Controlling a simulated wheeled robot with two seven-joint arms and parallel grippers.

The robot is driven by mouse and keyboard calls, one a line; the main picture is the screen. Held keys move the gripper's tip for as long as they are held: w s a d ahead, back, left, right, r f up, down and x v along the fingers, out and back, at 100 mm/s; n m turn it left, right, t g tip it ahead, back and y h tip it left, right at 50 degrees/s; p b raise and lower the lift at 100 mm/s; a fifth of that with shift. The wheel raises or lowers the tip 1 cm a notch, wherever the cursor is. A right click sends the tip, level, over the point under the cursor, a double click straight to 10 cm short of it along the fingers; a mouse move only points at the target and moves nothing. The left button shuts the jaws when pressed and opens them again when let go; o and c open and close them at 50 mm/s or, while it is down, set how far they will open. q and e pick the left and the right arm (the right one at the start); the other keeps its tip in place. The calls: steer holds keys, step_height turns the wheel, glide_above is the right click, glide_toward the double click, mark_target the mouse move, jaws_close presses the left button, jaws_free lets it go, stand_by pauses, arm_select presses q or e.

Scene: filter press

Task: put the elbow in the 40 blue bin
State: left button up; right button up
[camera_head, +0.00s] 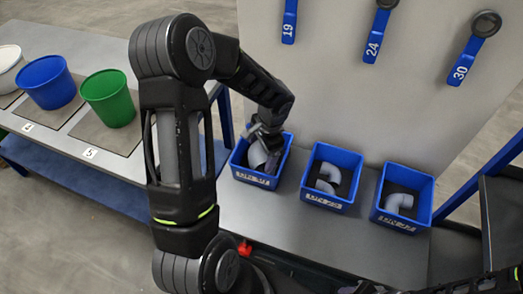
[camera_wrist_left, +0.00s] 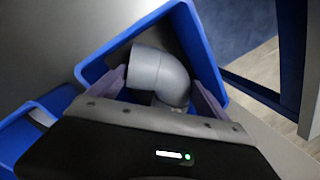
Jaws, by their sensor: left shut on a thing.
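Three blue bins stand in a row on the grey bench: a left bin (camera_head: 240,172), a middle bin (camera_head: 312,170) and a right bin (camera_head: 426,207). Their front labels are too small to read. My left gripper (camera_head: 266,148) reaches down into the left bin and is shut on a grey pipe elbow (camera_head: 257,156). In the left wrist view the elbow (camera_wrist_left: 158,72) sits between the two fingers (camera_wrist_left: 160,88), with the blue bin rim (camera_wrist_left: 200,45) around it. A grey elbow (camera_head: 325,184) lies in the middle bin and another (camera_head: 397,202) in the right bin. My right gripper is not visible.
White, blue (camera_head: 48,82) and green (camera_head: 108,98) buckets stand on a side table at the left. Blue-handled tools marked 19, 24 and 30 (camera_head: 467,62) hang on the panel behind the bins. A red knob (camera_head: 244,248) is near the bench front.

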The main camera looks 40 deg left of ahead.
arm_select(q)
steer(key=shift+f, duration=0.15)
steer(key=o, duration=1.5)
steer(key=shift+c, duration=0.2)
steer(key=shift+r, duration=0.25)
step_height(320, 180, up, 12)
steer(key=d, duration=0.2)
steer(key=shift+w+f, duration=0.15)
steer(key=shift+w, duration=0.05)
